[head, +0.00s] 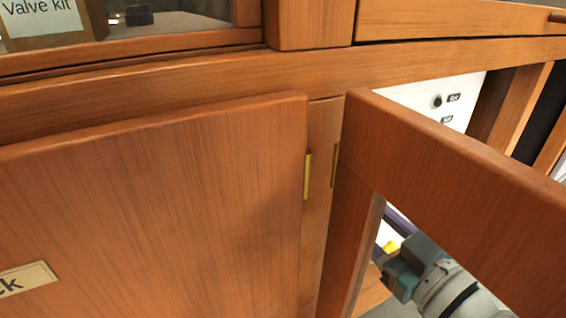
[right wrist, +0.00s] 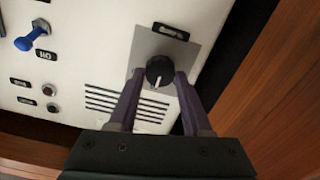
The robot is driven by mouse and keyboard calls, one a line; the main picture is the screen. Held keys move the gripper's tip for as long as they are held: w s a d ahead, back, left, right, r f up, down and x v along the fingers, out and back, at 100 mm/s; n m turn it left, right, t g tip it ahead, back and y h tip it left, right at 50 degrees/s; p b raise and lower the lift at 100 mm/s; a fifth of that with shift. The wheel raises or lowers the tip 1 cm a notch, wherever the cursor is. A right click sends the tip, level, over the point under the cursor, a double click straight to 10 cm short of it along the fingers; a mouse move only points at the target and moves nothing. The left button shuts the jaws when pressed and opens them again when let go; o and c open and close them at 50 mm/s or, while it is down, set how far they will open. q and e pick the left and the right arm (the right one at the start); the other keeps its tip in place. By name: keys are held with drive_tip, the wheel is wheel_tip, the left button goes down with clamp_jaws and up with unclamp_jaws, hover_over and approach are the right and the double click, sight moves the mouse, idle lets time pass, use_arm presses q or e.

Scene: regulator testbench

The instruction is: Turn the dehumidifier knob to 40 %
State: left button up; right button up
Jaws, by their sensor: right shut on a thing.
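The black round knob (right wrist: 159,69) sits on a grey square plate (right wrist: 186,52) on the white panel in the right wrist view. Its white pointer line points down in that picture, towards my gripper. A dark label above the knob is too small to read, and I see no percent marks. My right gripper (right wrist: 158,78) has its two purple fingers on either side of the knob and is shut on it. In the head view, the wooden door frame hides the knob and most of this gripper; part of my right wrist shows behind it. My left gripper is in neither view.
The white panel (right wrist: 85,50) also carries a blue lever (right wrist: 33,35), small buttons (right wrist: 47,90) and vent slots (right wrist: 125,104). A wooden cabinet wall (right wrist: 275,90) stands close on the right. In the head view, an open wooden door frame (head: 450,175) crosses before my right arm.

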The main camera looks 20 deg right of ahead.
clamp_jaws()
drive_tip(key=shift+n, duration=0.3)
drive_tip(key=shift+a+f+n+p, duration=0.1)
drive_tip(key=shift+n+p, duration=0.3)
drive_tip(key=shift+n, duration=2.35)
drive_tip(key=shift+f+n+p, duration=0.1)
drive_tip(key=shift+n+p, duration=0.25)
drive_tip(key=shift+n, duration=2.7)
drive_tip(key=o, duration=0.9)
unclamp_jaws()
